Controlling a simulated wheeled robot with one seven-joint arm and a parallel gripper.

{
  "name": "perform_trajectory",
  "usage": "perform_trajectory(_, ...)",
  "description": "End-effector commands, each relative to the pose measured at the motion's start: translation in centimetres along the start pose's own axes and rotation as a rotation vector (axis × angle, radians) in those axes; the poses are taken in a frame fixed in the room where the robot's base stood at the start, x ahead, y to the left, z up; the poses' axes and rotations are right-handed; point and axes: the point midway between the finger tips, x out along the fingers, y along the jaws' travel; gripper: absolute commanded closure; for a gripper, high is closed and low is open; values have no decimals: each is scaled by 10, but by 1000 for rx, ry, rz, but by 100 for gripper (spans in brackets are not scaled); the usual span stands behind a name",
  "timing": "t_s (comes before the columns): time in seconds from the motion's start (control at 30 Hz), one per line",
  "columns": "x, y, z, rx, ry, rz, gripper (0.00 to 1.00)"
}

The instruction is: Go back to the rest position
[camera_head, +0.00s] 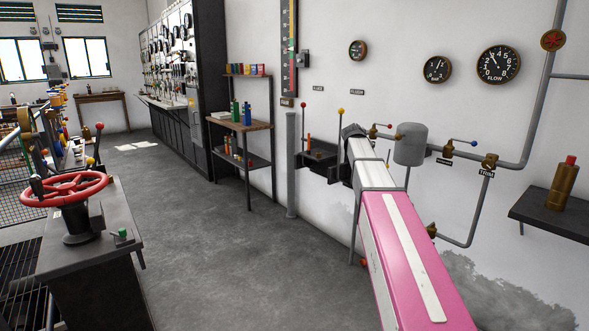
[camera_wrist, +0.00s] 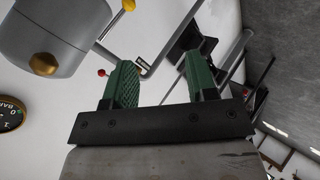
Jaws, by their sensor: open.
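My gripper (camera_wrist: 160,75) shows in the wrist view with its two green ridged fingers wide apart. Nothing is held between them. Behind the gap are the white wall and pipework. In the head view my pink and white arm reaches forward toward the wall. My gripper (camera_head: 353,131) is a small dark shape at its far end, beside the black wall trough (camera_head: 318,160) and left of the grey tank (camera_head: 410,144). Its fingers cannot be made out there. The tank also shows in the wrist view (camera_wrist: 65,25), to the upper left of the fingers.
Valves with a red-tipped lever (camera_head: 375,127) and a blue-tipped lever (camera_head: 463,141) sit near the tank. A yellow-tipped lever (camera_head: 340,111) stands by the trough. A shelf holds a brass bottle (camera_head: 562,184). A red handwheel (camera_head: 66,189) stands left. The floor between is clear.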

Motion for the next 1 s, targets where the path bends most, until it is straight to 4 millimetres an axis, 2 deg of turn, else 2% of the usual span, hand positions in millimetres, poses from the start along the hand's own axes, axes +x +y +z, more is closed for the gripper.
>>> perform_trajectory(0.03, 5, -27, 27, 11, -21, -38, 48)
perform_trajectory(0.1, 14, -60, 55, 32, -50, -92, 48)
perform_trajectory(0.3, 27, -147, 137, 94, -142, -239, 48)
perform_trajectory(0.5, 24, -226, 222, 159, -248, -376, 48)
perform_trajectory(0.7, 6, -294, 306, 226, -368, -503, 48)
perform_trajectory(0.8, -6, -322, 343, 259, -427, -559, 48)
perform_trajectory(0.9, -18, -343, 372, 285, -478, -602, 48)
perform_trajectory(1.0, -26, -357, 391, 303, -512, -631, 48)
